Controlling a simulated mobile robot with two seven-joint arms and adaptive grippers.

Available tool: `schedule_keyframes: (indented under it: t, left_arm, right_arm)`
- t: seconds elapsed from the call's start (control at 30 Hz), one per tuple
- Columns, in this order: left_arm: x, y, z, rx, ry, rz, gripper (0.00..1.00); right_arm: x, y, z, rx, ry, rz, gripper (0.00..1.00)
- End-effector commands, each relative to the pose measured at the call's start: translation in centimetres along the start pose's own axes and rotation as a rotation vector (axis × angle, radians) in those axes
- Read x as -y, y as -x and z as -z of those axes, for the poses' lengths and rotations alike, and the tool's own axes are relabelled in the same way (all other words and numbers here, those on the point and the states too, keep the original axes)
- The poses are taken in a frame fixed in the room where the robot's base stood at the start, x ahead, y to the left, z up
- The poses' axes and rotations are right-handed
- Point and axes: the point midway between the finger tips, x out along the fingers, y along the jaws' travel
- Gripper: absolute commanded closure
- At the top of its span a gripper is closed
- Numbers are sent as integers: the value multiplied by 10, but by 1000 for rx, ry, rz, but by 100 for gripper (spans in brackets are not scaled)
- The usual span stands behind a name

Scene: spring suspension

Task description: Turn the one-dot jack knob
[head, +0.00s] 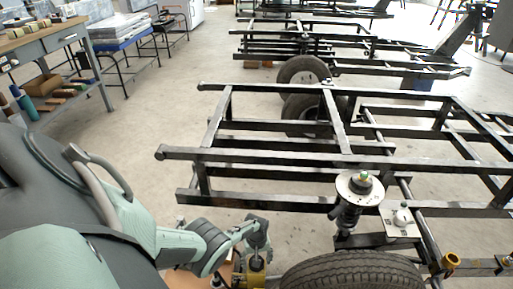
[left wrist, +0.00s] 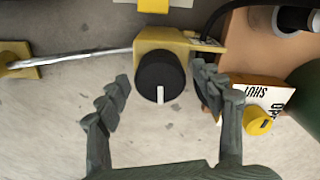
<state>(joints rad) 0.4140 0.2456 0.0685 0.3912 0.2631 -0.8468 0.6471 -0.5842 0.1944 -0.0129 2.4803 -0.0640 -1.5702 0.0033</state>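A black round knob (left wrist: 160,76) with a white pointer line sits on a yellow jack body (left wrist: 181,42) in the left wrist view. The pointer is toward the bottom of the picture. I cannot make out dots on it. My left gripper (left wrist: 160,73) is open, with one finger on each side of the knob; clear gaps show, and I see no contact. In the head view my left gripper (head: 258,246) points down just above the yellow jack (head: 256,270), left of the tyre. My right gripper is not in view.
A yellow valve knob (left wrist: 258,122) beside a sign reading SHUT and OPEN lies close to the right finger. A metal rod (left wrist: 82,60) runs left from the jack. A tyre (head: 352,272), spring strut (head: 350,208) and black frame (head: 270,198) stand nearby.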

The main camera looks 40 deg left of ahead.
Motion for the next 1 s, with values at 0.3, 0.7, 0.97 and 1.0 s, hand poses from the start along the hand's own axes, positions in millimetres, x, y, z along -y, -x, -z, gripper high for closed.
schedule_keyframes:
  t: [0.3, 0.7, 0.97, 1.0]
  left_arm:
    - [0, 1, 0, 0, -1, 0, 32]
    - [1, 32, 0, -3, -2, 0, 32]
    - [0, 77, 1, -3, -2, -1, 32]
    - [0, 84, 0, -2, -2, -1, 32]
  right_arm:
    - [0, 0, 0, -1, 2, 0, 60]
    - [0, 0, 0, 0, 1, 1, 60]
    - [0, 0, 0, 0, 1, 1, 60]
    - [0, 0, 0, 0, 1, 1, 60]
